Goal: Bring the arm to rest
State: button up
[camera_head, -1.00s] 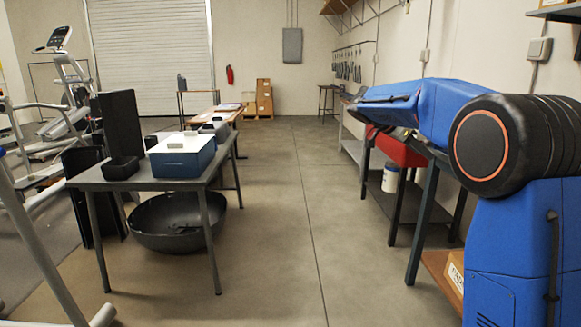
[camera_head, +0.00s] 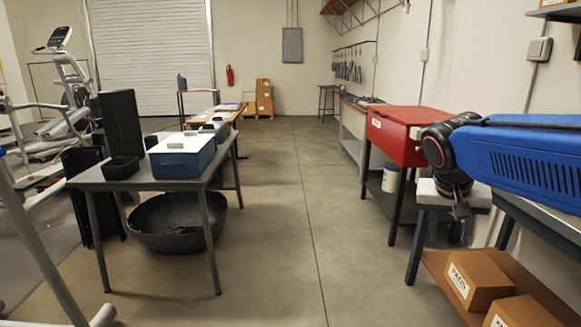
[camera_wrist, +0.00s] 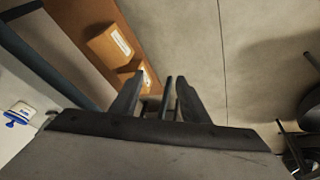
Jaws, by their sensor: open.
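My blue arm (camera_head: 530,160) reaches in from the right edge of the head view, above the right-hand workbench. Its black wrist (camera_head: 450,155) is bent downward. My gripper (camera_head: 461,211) hangs below the wrist, pointing down, small and dark in this view. In the wrist view my gripper (camera_wrist: 158,92) shows two dark fingers spread apart. Nothing is held between them. Two dark bars and the floor show beyond the gap.
A red case (camera_head: 400,135) stands just left of my wrist. Cardboard boxes (camera_head: 478,278) lie on the lower shelf. At left, a grey table (camera_head: 130,180) holds a blue box (camera_head: 182,160); a black bowl (camera_head: 165,225) lies beneath. The aisle floor (camera_head: 290,230) is clear.

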jog(key=s+a+f+n+y, duration=0.1)
jog(key=s+a+f+n, duration=0.1)
jog(key=s+f, duration=0.3)
jog(key=s+a+f+n+t+y, duration=0.1)
jog(key=s+a+f+n+y, duration=0.1)
jog(key=s+f, duration=0.4)
jog(key=s+a+n, duration=0.1)
jog(key=s+a, duration=0.1)
jog(key=s, duration=0.3)
jog(key=shift+a+f+y, duration=0.15)
jog(key=shift+a+y, duration=0.05)
jog(key=shift+y, duration=0.1)
jog(key=shift+s+a+f+t, duration=0.15)
jog(key=shift+s+f+t, duration=0.15)
jog(key=shift+s+f, duration=0.1)
jog(key=shift+c, duration=0.4)
